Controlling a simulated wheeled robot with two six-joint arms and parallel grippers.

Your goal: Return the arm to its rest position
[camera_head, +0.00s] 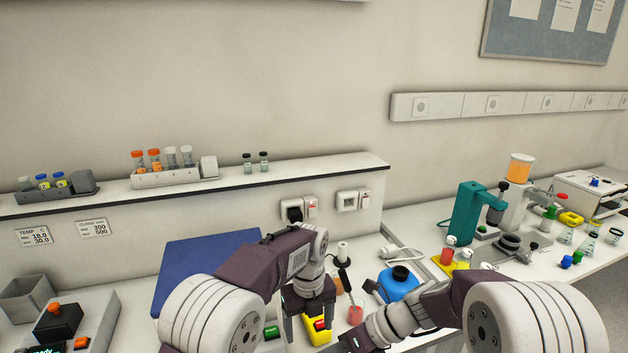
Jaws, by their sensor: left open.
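My left arm bends in from the lower left, and its gripper (309,325) points down over the bench, open. A yellow block with a red top (319,335) shows below and between its fingers; I cannot tell whether they touch it. My right arm comes in from the lower right. Its dark gripper end (356,342) is low in the picture near the left gripper, partly cut off, and its jaws cannot be made out.
A blue panel (205,262) lies behind the left arm. The wall shelf (345,167) holds racks of vials (165,176). A teal device (467,212) stands at the right. Small coloured items crowd the right bench.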

